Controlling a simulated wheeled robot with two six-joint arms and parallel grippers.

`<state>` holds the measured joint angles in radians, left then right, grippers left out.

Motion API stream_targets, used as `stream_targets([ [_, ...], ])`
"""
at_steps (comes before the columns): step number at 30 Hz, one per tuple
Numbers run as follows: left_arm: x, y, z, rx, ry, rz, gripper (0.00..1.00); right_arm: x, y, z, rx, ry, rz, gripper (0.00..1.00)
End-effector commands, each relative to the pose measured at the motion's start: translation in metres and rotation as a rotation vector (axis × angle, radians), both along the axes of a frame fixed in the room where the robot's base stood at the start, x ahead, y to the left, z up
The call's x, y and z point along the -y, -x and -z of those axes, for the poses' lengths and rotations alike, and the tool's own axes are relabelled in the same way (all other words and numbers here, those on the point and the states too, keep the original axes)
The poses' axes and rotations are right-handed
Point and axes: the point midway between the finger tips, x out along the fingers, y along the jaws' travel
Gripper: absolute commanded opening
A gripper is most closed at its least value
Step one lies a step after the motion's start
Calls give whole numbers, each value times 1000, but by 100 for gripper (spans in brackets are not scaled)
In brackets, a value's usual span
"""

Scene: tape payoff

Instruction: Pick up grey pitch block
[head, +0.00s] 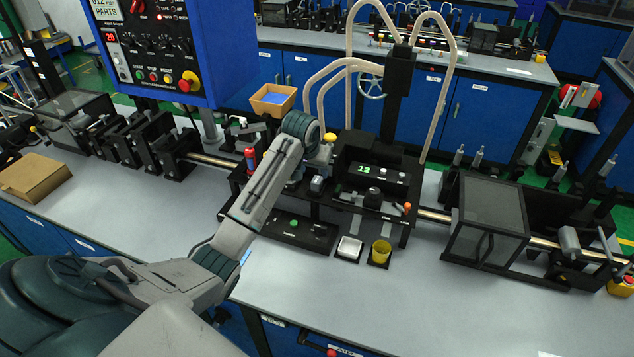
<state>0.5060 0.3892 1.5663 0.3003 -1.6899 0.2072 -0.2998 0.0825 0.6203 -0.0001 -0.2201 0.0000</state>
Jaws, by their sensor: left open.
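My left arm reaches from the lower left over the black tape machine (330,205). Its wrist bends down at the machine's left part, with the left gripper (304,178) just above the deck. The gripper is open, though its fingers are small and partly hidden by the forearm. A small grey block (317,184), which looks like the grey pitch block, is right beside the fingers. I cannot tell whether they touch it. My right gripper is not in view.
A dark clear-sided box (488,222) is on the right. A cardboard box (35,178) lies at the left. The grey bench front is clear.

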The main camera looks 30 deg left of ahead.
Motion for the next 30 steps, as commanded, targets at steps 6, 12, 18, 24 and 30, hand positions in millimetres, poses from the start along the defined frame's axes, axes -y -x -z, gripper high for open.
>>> stream_targets([
  [6, -1, -5, 14, -2, -1, -1, 51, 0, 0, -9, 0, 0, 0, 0],
  [12, -2, -14, 35, -4, 0, 0, 51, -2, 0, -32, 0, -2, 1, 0],
  [18, -3, -22, 57, -1, 0, 1, 51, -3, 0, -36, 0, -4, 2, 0],
  [24, -4, -23, 60, 1, -2, 1, 51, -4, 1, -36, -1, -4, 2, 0],
  [30, -4, -23, 60, 1, -2, 1, 25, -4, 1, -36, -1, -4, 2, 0],
])
